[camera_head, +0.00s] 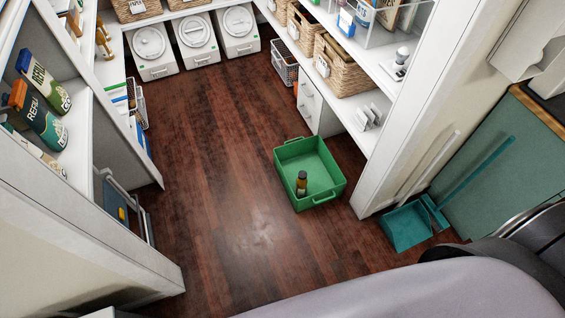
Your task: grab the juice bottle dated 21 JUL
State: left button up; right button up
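A small bottle (301,184) with a dark cap and an amber body stands in the green crate (330,163) on the floor. It may be a juice bottle, but I cannot read any date on it. No other bottle that I can tell is juice shows. Neither my left nor my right gripper is in view.
Dark wood floor (190,150) lies open left of the crate. White shelves stand on both sides, with wicker baskets (338,65) at right and refill bottles (42,80) at left. White lidded bins (195,40) line the back. A teal dustpan (406,226) sits by the right wall.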

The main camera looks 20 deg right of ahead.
aim_at(300, 192)
jog(key=i+u, duration=0.15)
jog(key=i, duration=0.85)
jog(key=i+l+u, duration=0.1)
jog(key=i, duration=0.95)
jog(key=i+z, duration=0.25)
jog(key=i, duration=0.25)
jog(key=i+j+z, duration=0.25)
jog(key=i, duration=0.25)
jog(key=i+j+z, duration=0.25)
jog(key=i, duration=0.25)
